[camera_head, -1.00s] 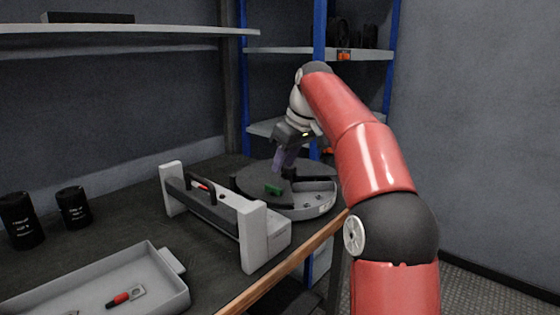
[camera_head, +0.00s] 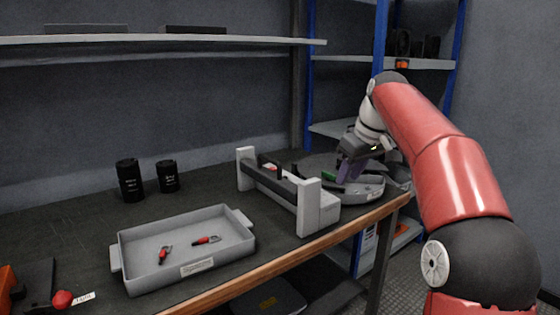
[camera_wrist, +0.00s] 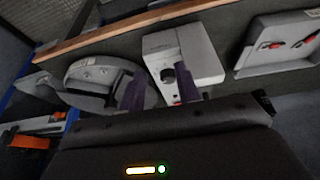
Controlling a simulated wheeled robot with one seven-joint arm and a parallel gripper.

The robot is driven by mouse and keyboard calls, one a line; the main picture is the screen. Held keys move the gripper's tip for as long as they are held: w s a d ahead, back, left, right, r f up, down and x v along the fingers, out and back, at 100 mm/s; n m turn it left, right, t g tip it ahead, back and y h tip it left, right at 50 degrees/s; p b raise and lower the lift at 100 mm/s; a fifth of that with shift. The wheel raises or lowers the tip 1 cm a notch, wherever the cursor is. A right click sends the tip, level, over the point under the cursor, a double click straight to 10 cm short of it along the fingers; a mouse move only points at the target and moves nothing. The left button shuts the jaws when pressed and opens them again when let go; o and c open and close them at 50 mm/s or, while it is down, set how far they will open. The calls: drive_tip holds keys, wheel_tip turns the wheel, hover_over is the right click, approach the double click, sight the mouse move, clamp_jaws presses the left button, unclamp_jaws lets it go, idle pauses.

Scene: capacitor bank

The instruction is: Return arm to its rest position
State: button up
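My gripper (camera_head: 350,170) hangs at the end of my red arm, in front of the grey round stand at the back right of the bench. In the wrist view its two purple fingers (camera_wrist: 160,88) are spread apart with nothing between them. The round stand (camera_head: 367,192) has a green piece (camera_head: 328,176) on its top, partly hidden by my gripper. The grey holder with a dark bar (camera_head: 318,208) stands just left of the round stand and also shows in the wrist view (camera_wrist: 198,52). I cannot tell how high my gripper is above the stand.
A grey tray (camera_head: 186,221) with two red-handled items lies at the front left. Two black cylinders (camera_head: 130,180) stand behind it. A wall shelf (camera_head: 150,40) runs above the bench, and a blue-post rack (camera_head: 380,40) stands behind my arm. The floor at right looks open.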

drive_tip(key=s+a+f+m+h, duration=0.1)
drive_tip(key=s+m, duration=0.1)
drive_tip(key=s, duration=0.6)
drive_tip(key=s+a+f+m+h, duration=0.1)
drive_tip(key=s+a+f, duration=0.1)
drive_tip(key=s, duration=0.6)
drive_tip(key=s+d+f+m+t, duration=0.1)
drive_tip(key=s+d+f+m, duration=0.1)
drive_tip(key=s+f, duration=1.2)
drive_tip(key=s+m, duration=0.1)
drive_tip(key=s, duration=0.2)
drive_tip(key=shift+s+m+t, duration=0.4)
